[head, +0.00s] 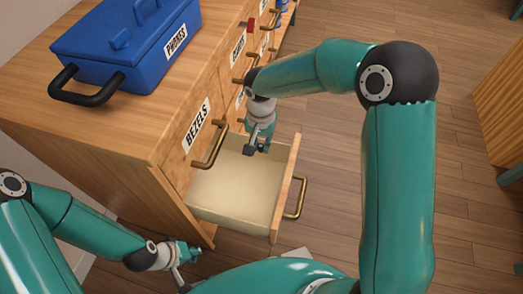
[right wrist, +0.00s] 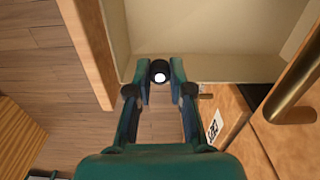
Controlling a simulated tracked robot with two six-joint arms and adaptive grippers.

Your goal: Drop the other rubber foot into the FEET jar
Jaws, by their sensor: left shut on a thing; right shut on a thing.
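My right gripper (head: 257,147) hangs over the open drawer (head: 232,190). In the right wrist view, the gripper (right wrist: 160,75) is shut on a small round black rubber foot (right wrist: 154,68) with a white centre. The foot is held at the fingertips, above the drawer's edge in that picture. In the head view the foot is too small or hidden to make out. My left gripper (head: 183,268) is low at the bottom left, beside the cabinet. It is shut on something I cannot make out. I see no jar marked FEET in either view.
The wooden cabinet (head: 120,125) has a BEZELS label (head: 197,125) above the open drawer, whose visible inside is empty. A blue PHONES box (head: 125,45) with a black handle stands on top. Brass handles (head: 295,198) stick out. Wooden floor (head: 340,170) is open to the right.

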